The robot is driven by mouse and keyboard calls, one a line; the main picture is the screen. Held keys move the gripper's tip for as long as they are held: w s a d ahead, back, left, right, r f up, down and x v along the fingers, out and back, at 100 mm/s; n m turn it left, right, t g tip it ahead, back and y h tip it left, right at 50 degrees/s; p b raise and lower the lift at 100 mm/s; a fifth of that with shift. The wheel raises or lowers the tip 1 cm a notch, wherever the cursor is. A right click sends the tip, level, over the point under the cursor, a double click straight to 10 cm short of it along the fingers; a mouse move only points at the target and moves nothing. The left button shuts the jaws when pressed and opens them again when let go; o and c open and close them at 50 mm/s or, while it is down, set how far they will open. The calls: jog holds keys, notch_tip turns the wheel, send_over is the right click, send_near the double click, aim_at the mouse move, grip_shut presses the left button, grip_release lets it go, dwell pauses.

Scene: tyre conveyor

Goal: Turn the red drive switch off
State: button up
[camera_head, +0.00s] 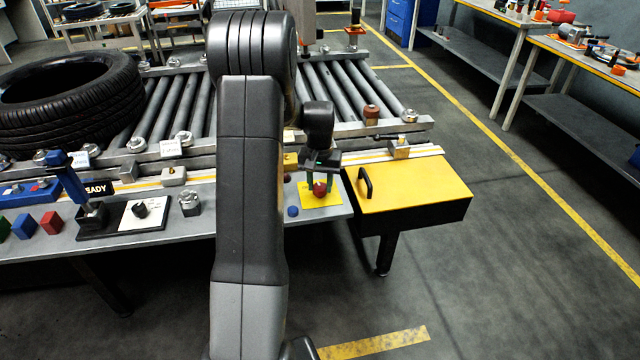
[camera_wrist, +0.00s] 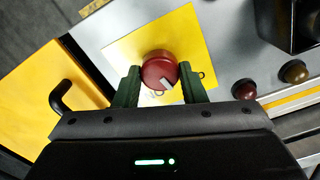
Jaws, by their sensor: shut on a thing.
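The red drive switch (camera_head: 320,189) is a round red knob on a yellow plate (camera_head: 308,201) at the right end of the grey control panel. In the wrist view the knob (camera_wrist: 158,68) has a pale pointer mark on its face, lying toward the lower right edge. My gripper (camera_head: 322,184) reaches down over the plate from above. In the wrist view its two green fingers (camera_wrist: 160,80) stand on either side of the knob and are shut on it. Small markings beside the knob are partly covered by the right finger.
A yellow-topped box (camera_head: 412,185) with a black handle (camera_head: 365,184) stands right of the panel. A blue button (camera_head: 293,211) is left of the plate. A tyre (camera_head: 70,100) lies on the roller conveyor behind. Red (camera_wrist: 244,89) and amber (camera_wrist: 294,72) domes sit near my gripper.

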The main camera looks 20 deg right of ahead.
aim_at(320, 186)
jog(key=n, duration=0.6)
jog(key=shift+n, duration=0.4)
dwell(0.3)
jog(key=o, duration=1)
jog(key=shift+r, duration=0.15)
notch_tip(320, 186, up, 14)
jog(key=shift+f, duration=0.15)
jog(key=shift+f, duration=0.15)
notch_tip(320, 186, down, 14)
jog(key=shift+r, duration=0.15)
